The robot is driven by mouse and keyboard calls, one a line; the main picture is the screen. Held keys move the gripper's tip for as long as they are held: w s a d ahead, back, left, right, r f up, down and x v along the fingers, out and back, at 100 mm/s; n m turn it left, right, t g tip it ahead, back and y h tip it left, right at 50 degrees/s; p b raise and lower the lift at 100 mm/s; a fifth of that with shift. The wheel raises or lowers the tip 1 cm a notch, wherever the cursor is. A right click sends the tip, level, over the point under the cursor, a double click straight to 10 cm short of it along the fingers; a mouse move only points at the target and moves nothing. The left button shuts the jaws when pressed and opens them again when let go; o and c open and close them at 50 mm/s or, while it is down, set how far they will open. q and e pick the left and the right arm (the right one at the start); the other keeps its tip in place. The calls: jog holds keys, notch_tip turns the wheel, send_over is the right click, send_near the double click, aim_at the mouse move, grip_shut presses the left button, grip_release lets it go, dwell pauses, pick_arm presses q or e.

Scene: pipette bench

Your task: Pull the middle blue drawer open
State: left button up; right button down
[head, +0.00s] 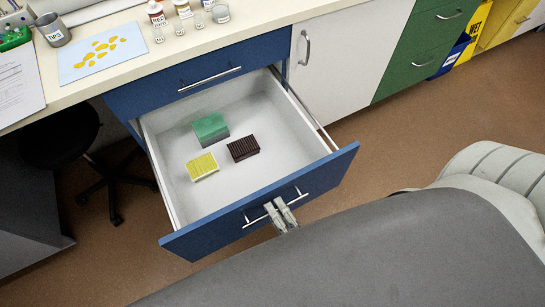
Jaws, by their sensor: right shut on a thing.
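The middle blue drawer (210,237) is pulled well out from under the bench, and its white inside (250,185) shows. My right gripper (279,211) is at the drawer's front, with its fingers shut on the metal bar handle (299,199). Inside the drawer are a green box (210,128), a yellow tip rack (202,166) and a dark brown rack (243,148). My left gripper is not in view. My own grey body hides the lower right of the picture.
A shut blue drawer (225,60) with its own handle sits above. A white cabinet door (345,55) and green drawers (425,45) are to the right. The bench top holds a cup (53,30), bottles and a blue mat (125,48). A dark stool (65,135) stands at left.

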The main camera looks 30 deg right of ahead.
jog(key=shift+s, duration=0.1)
jog(key=c, duration=1.5)
grip_release()
jog(key=shift+s, duration=0.1)
jog(key=s, duration=0.4)
jog(key=s+r, duration=0.1)
jog(key=s, duration=0.2)
jog(key=s+r, duration=0.1)
jog(key=s, duration=0.3)
jog(key=shift+s+d+r, duration=0.15)
jog(key=shift+s+d, duration=0.05)
jog(key=shift+s, duration=0.1)
